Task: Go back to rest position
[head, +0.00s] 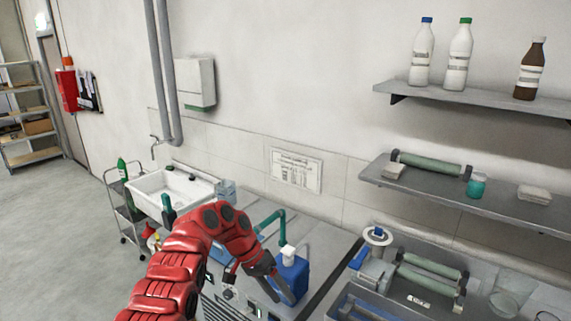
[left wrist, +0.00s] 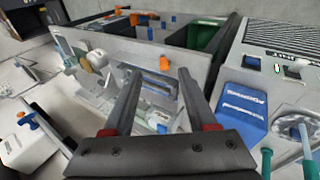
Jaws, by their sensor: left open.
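My left gripper (head: 279,287) reaches in from the lower left on my red arm (head: 178,265), over the grey bench. Its two dark fingers are apart, with nothing between them. In the head view they overlap the front left of a blue container with a white cap (head: 291,272); I cannot tell whether they touch it. The left wrist view shows the same open fingers (left wrist: 158,78) with a metal tray of items beyond, and a blue box-like thing with white lettering (left wrist: 241,106) to the right. My right gripper is in neither view.
A sink (head: 170,190) and a small cart (head: 129,222) stand to the left. Wall shelves (head: 470,103) hold bottles. The floor at far left is clear.

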